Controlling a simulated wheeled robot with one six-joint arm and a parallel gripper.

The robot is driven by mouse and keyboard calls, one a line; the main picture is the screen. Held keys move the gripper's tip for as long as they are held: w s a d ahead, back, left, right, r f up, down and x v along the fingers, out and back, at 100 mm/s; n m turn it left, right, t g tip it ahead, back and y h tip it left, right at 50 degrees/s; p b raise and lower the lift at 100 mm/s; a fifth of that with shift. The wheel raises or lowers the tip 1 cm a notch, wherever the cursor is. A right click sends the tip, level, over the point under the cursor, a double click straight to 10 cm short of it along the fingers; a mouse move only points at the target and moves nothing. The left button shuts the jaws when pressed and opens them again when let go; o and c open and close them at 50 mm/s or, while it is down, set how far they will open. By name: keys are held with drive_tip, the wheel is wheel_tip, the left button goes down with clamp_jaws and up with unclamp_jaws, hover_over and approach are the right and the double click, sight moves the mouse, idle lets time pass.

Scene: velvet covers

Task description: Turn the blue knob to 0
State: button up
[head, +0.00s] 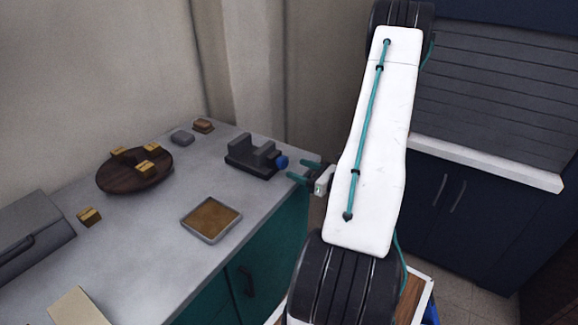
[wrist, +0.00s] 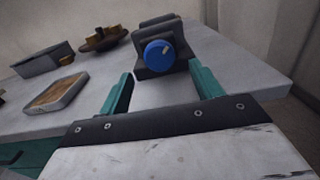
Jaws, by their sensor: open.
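The blue knob (head: 282,162) sits on the right end of a dark grey device (head: 243,158) on the counter. In the wrist view the blue knob (wrist: 158,53) faces me, with a pale pointer mark near its upper right edge. The dark device (wrist: 181,37) stands behind it. My gripper (head: 301,172) is open and empty, its two teal fingers apart. In the wrist view my gripper (wrist: 160,82) points at the knob, one finger low on each side, with a gap before it. No numbers are readable around the knob.
On the grey counter (head: 150,228) are a brown-filled tray (head: 211,219), a dark round board (head: 135,171) with yellowish blocks, a loose block (head: 89,217) and a grey box (head: 30,235). Dark cabinets (head: 480,200) stand at the right.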

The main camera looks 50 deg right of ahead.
sight(286, 164)
drive_tip(key=shift+w+a, duration=0.2)
drive_tip(key=shift+w, duration=2.15)
drive_tip(key=c, duration=1)
drive_tip(key=shift+n, duration=0.3)
drive_tip(key=n, duration=0.8)
drive_tip(key=shift+n, duration=0.4)
